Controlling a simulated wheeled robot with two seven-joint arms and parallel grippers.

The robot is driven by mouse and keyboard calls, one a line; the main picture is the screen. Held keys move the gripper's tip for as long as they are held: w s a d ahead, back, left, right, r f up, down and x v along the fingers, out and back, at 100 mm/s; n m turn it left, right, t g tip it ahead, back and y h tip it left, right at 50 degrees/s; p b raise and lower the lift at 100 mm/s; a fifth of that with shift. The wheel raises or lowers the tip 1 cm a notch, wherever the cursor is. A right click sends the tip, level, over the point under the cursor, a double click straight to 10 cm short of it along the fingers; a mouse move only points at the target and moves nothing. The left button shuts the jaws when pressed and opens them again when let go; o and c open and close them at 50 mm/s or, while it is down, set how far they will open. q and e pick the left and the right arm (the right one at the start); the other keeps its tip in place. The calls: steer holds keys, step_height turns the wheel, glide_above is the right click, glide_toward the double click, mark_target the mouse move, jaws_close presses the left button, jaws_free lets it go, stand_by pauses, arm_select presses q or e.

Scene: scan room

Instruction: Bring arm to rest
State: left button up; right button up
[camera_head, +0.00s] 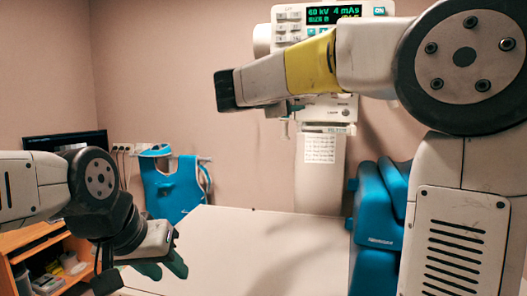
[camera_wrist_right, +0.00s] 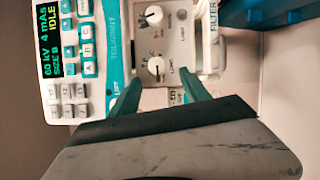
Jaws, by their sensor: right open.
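My right arm comes in from the right in the head view and reaches across in front of the X-ray console (camera_head: 290,25). Its yellow-banded link ends in a dark cap, and its fingers are mostly hidden there. In the right wrist view my right gripper (camera_wrist_right: 162,92) has its two teal fingers apart, with nothing between them. The console's knobs and buttons (camera_wrist_right: 157,67) lie beyond the fingertips; I cannot tell how far. My left gripper (camera_head: 168,266) is low at the left in the head view, fingers apart and empty, by the pale table's left edge.
The pale table (camera_head: 245,240) has a clear top. A wooden shelf (camera_head: 60,278) with small items and a dark monitor (camera_head: 65,143) stand at the left. A blue apron (camera_head: 172,185) hangs on the back wall. Blue padded items (camera_head: 378,215) stand right of the table, near my right arm.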

steer(key=s+d+f+m+g+y, duration=0.2)
steer(key=s+d+f+g+y, duration=0.15)
steer(key=s+f, duration=0.5)
steer(key=s+d+f+m+g+y, duration=0.25)
steer(key=s+d+f, duration=0.25)
steer(key=f, duration=0.6)
steer(key=s+a+f+m+g+y, duration=0.1)
steer(key=s+a+f+m+y, duration=0.2)
steer(key=s+f, duration=0.3)
steer(key=s+a+f+m+g+y, duration=0.1)
steer(key=s+a+f+m+y, duration=0.3)
steer(key=s, duration=0.3)
steer(key=shift+s+a+f, duration=0.4)
steer(key=shift+f, duration=0.45)
steer(key=shift+w, duration=0.1)
